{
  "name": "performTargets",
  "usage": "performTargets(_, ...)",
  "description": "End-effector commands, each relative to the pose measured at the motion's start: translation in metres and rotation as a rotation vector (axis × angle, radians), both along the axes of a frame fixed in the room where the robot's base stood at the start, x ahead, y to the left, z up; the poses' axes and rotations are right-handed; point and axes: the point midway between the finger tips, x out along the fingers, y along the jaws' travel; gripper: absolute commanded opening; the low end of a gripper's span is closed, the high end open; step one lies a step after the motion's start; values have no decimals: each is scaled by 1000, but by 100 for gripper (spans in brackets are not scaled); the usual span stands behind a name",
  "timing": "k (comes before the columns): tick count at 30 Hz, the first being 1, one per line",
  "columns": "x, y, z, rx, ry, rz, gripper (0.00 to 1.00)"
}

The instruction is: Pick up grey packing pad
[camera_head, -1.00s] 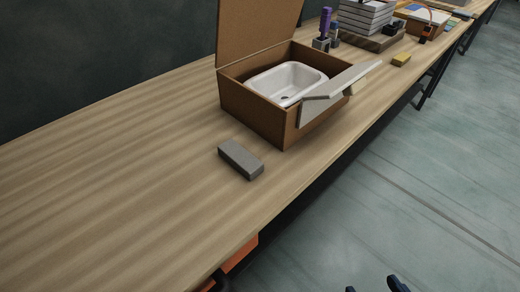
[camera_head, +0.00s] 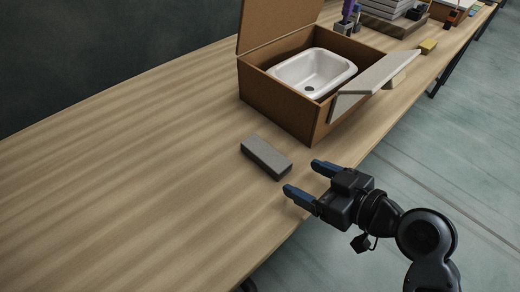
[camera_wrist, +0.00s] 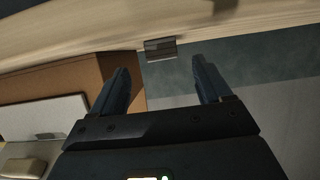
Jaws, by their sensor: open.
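The grey packing pad (camera_head: 266,157) is a small dark-grey block lying flat on the wooden bench, in front of the open cardboard box. My gripper (camera_head: 302,177) is open and empty at the bench's front edge. Its two blue fingers point toward the pad, just right of it and apart from it. In the wrist view, a small grey block that looks like the pad (camera_wrist: 160,48) shows beyond and between the open fingertips (camera_wrist: 159,66).
The cardboard box (camera_head: 285,107) holds a white basin (camera_head: 314,72); its pale front flap (camera_head: 375,83) sticks out over the bench edge. A yellow block (camera_head: 428,46) and stacked slabs (camera_head: 392,20) stand farther back. The bench (camera_head: 130,190) left of the pad is clear.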

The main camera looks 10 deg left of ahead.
Motion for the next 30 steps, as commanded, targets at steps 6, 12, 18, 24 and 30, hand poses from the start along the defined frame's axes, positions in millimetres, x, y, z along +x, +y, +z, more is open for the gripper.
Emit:
performTargets(6, 12, 17, -7, 1, 0, 5, 78)
performTargets(12, 26, 36, -10, 1, 1, 5, 78)
performTargets(18, 40, 55, -20, 1, 1, 3, 78)
performTargets(24, 44, 59, -22, 0, 1, 2, 78)
performTargets(30, 43, 58, -23, 0, 1, 2, 69)
